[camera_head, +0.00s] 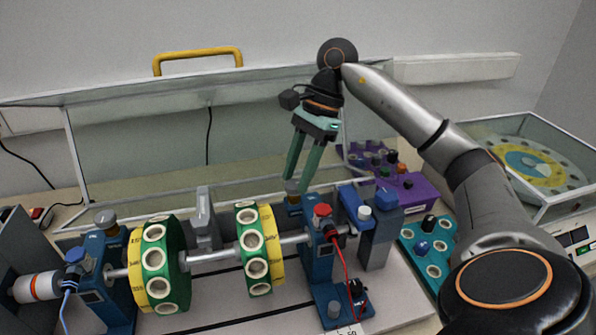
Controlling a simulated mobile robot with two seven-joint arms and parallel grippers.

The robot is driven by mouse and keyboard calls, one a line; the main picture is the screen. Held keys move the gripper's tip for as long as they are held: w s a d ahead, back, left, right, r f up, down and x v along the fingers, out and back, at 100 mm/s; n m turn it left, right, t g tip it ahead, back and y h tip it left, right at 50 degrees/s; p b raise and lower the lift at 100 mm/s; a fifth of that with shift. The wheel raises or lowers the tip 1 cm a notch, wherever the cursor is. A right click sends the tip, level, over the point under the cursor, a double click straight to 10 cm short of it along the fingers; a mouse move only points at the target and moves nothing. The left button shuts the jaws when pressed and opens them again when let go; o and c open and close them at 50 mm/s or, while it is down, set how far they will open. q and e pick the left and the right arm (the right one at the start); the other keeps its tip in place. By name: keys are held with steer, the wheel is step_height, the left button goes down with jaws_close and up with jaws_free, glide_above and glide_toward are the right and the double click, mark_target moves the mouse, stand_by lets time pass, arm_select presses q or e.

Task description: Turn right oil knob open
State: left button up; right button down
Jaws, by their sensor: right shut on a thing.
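My right gripper (297,183) reaches down from above with its two green fingers on either side of the right oil knob (292,187). It is shut on this knob. The knob is small and brownish-grey, on top of the blue right bearing stand (318,262), and is partly covered by the fingers. Its turn angle cannot be made out. A matching left oil knob (106,217) sits on the left blue bearing stand (105,275). My left gripper is not in view.
A shaft with two green-and-yellow discs (172,262) (271,245) runs between the stands. A red knob (322,210) with a red cable is close to the right fingers. A glass cover with a yellow handle (198,54) stands behind. A purple box (410,192) and teal tray (447,253) lie right.

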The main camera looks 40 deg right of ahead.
steer(key=shift+m, duration=0.3)
steer(key=m+b, duration=0.1)
steer(key=m+t, duration=0.1)
steer(key=m, duration=0.1)
steer(key=shift+s+f+m+t+h+b, duration=0.1)
steer(key=shift+s+m+t+h+b, duration=0.1)
steer(key=shift+m+t+h+b, duration=0.15)
steer(key=m, duration=0.2)
steer(key=m+t+h, duration=0.1)
steer(key=m, duration=0.1)
steer(key=shift+s+a+b, duration=0.15)
steer(key=shift+a+b, duration=0.05)
steer(key=shift+b, duration=0.15)
steer(key=m, duration=0.2)
steer(key=m+t+h, duration=0.1)
steer(key=m, duration=0.2)
steer(key=shift+s+a+r+h+p, duration=0.1)
steer(key=shift+a+r+h+p, duration=0.15)
steer(key=shift+p, duration=0.1)
steer(key=m+h, duration=0.1)
steer(key=m, duration=0.1)
steer(key=m+p, duration=0.1)
steer(key=m, duration=0.1)
steer(key=shift+a+f+m+t+h, duration=0.15)
steer(key=shift+m+t+h, duration=0.1)
steer(key=shift+m+h, duration=0.15)
steer(key=shift+c, duration=2.1)
jaws_free()
